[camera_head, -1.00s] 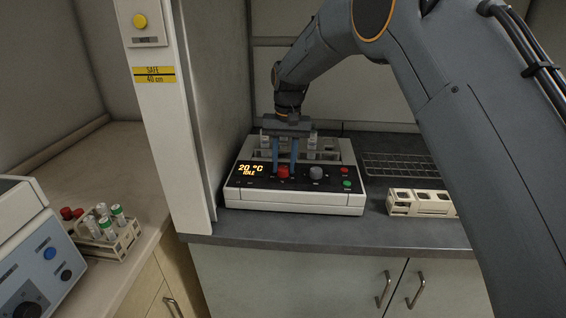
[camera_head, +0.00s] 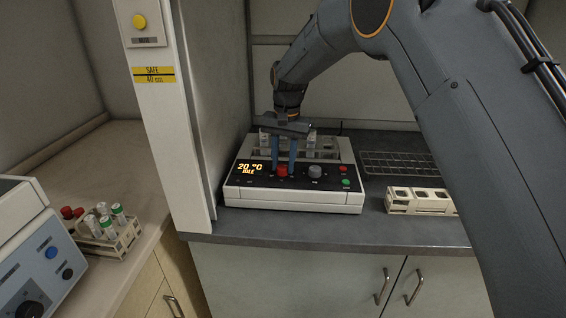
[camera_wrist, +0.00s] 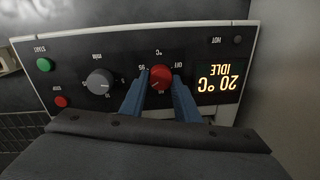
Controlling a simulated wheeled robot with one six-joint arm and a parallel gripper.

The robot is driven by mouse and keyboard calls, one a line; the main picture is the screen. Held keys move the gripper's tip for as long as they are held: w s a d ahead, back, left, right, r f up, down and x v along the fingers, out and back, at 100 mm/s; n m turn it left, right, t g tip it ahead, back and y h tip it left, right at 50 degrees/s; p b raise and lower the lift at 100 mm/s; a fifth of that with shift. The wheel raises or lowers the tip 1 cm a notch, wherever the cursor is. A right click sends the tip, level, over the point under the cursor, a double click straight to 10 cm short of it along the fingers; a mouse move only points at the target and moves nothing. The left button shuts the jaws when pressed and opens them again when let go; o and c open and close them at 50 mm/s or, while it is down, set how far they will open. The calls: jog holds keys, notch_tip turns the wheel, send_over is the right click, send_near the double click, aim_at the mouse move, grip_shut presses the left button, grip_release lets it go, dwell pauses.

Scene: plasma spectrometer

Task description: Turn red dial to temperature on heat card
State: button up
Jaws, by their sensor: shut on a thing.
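The red dial (camera_head: 282,170) is on the black front panel of the heating block (camera_head: 295,198). In the wrist view the red dial (camera_wrist: 161,78) sits between the two blue fingers of my gripper (camera_wrist: 160,95), which is shut on it. In the head view my gripper (camera_head: 284,165) reaches down onto the dial from above. The display (camera_head: 251,169) reads 20 °C IDLE; it appears upside down in the wrist view (camera_wrist: 220,82). Marks around the dial include OFF and 95. I cannot make out a heat card in either view.
A grey dial (camera_head: 315,171) marked min is right of the red one, with red (camera_head: 344,169) and green (camera_head: 346,183) buttons beyond. A tube rack (camera_head: 112,238) stands on the left bench. A cream rack (camera_head: 418,200) lies right of the heating block. The cabinet's side post is close on the left.

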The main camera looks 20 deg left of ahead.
aim_at(285, 167)
jog(key=o, duration=1)
jog(key=shift+o, duration=0.2)
jog(key=shift+d+r+b, duration=0.2)
jog(key=shift+r+b, duration=0.95)
jog(key=shift+r, duration=2.8)
jog(key=shift+d, duration=0.15)
jog(key=d, duration=0.4)
jog(key=d+f, duration=0.1)
jog(key=d, duration=0.4)
jog(key=d+f, duration=0.1)
jog(key=d, duration=0.4)
jog(key=shift+s+f, duration=0.2)
jog(key=shift+s, duration=0.15)
jog(key=s+d+f+t, duration=0.1)
jog(key=s+d+f, duration=0.2)
jog(key=s+d, duration=0.6)
jog(key=s+d+f, duration=0.3)
jog(key=s+d, duration=0.2)
jog(key=d, duration=0.8)
jog(key=s+d+f, duration=0.3)
jog(key=s+d, duration=0.3)
jog(key=s, duration=0.4)
jog(key=shift+s+f+h, duration=0.15)
jog(key=shift+s+h, duration=0.05)
jog(key=shift+h, duration=0.1)
